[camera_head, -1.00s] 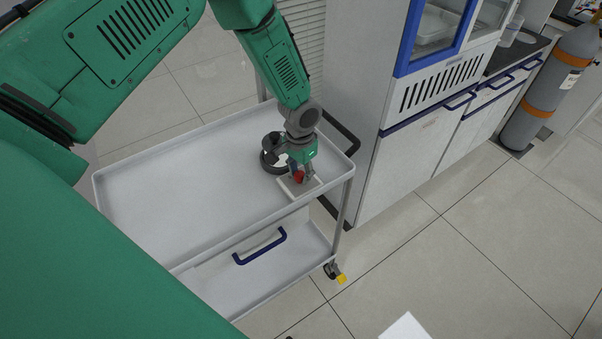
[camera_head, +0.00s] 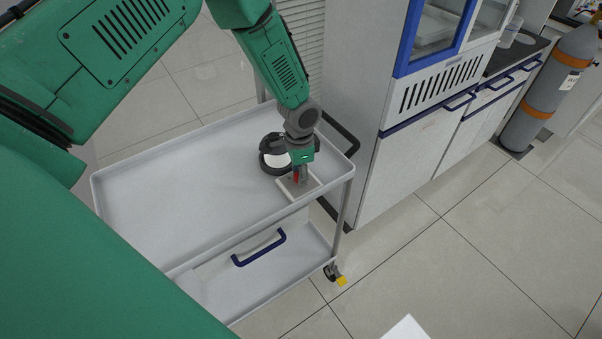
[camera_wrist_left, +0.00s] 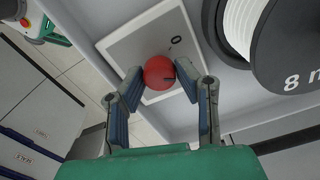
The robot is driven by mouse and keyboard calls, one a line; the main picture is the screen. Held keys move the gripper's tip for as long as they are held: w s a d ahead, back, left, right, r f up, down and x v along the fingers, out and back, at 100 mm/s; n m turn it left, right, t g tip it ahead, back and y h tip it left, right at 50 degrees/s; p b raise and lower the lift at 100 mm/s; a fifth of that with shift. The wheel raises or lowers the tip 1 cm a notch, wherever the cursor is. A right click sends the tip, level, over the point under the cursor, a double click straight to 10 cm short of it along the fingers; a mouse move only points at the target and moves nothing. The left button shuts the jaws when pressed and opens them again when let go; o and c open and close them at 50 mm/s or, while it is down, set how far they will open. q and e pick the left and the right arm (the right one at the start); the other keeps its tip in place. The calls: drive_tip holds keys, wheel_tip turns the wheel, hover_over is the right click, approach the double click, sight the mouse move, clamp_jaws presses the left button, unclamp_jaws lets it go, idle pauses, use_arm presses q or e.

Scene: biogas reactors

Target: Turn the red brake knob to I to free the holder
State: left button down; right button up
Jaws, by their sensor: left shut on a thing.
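The red brake knob (camera_wrist_left: 158,72) is a round red ball shape on a pale square plate (camera_wrist_left: 132,50) in the left wrist view. A dark mark shows on its right side. A "0" is printed on the plate beyond the knob; no "I" is visible. My left gripper (camera_wrist_left: 160,78) is shut on the knob, one finger on each side. In the head view my left gripper (camera_head: 298,178) points down at the plate (camera_head: 313,187), and only a bit of red shows between its fingers. The black-and-white reel-like holder (camera_head: 272,158) stands beside the plate. My right gripper is not in view.
The plate and holder sit at the right end of a grey trolley's top tray (camera_head: 170,195), which is otherwise clear. A white cabinet (camera_head: 400,160) stands close on the right.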

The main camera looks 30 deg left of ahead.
use_arm(q)
drive_tip(key=shift+a, duration=0.15)
drive_tip(key=c, duration=1.2)
unclamp_jaws()
drive_tip(key=shift+r, duration=0.1)
drive_tip(key=shift+r, duration=0.45)
wheel_tip(320, 180, up, 11)
drive_tip(key=shift+a+f, duration=0.1)
